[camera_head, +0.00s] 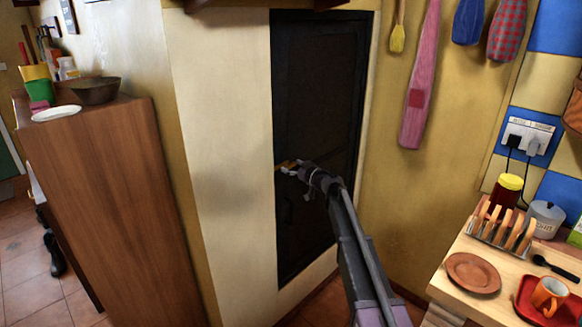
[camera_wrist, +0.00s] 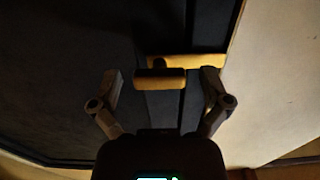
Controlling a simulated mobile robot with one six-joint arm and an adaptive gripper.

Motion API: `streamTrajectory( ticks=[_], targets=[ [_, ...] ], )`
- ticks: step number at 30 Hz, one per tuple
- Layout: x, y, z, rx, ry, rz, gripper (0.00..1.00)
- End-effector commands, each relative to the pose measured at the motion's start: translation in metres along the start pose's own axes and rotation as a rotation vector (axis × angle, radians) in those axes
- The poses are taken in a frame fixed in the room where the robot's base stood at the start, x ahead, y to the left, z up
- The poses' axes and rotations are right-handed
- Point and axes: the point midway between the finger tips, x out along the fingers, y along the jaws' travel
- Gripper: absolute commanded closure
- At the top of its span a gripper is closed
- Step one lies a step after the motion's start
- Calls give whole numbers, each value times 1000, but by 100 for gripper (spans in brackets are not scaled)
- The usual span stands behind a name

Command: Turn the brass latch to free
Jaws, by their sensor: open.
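The brass latch (camera_head: 286,164) sits at the left edge of a dark door (camera_head: 318,85) in the head view, partly hidden by my gripper (camera_head: 303,170). In the wrist view the brass latch (camera_wrist: 186,61) shows as a long bar lying crosswise over the dark door edge, with a shorter brass piece just below it. My gripper (camera_wrist: 164,80) is open, one finger on each side of the shorter piece, with gaps to both fingers. I cannot tell how far the fingertips are from the door.
A pale wall (camera_head: 225,130) borders the door on the left. A wooden cabinet (camera_head: 105,200) with a bowl (camera_head: 95,91) stands further left. On the right, a counter holds a toast rack (camera_head: 500,230), a brown plate (camera_head: 473,272) and an orange cup (camera_head: 549,296). Paddles hang above.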

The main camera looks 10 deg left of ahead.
Motion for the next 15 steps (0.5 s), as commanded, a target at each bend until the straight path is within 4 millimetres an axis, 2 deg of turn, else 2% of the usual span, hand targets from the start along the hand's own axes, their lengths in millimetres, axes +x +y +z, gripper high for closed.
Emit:
streamTrajectory(
  ticks=[10, 11, 15],
  targets=[
    [2, 0, 0, 0, 0, 0, 3],
    [2, 0, 0, 0, 0, 0, 6],
    [2, 0, 0, 0, 0, 0, 47]
  ],
)
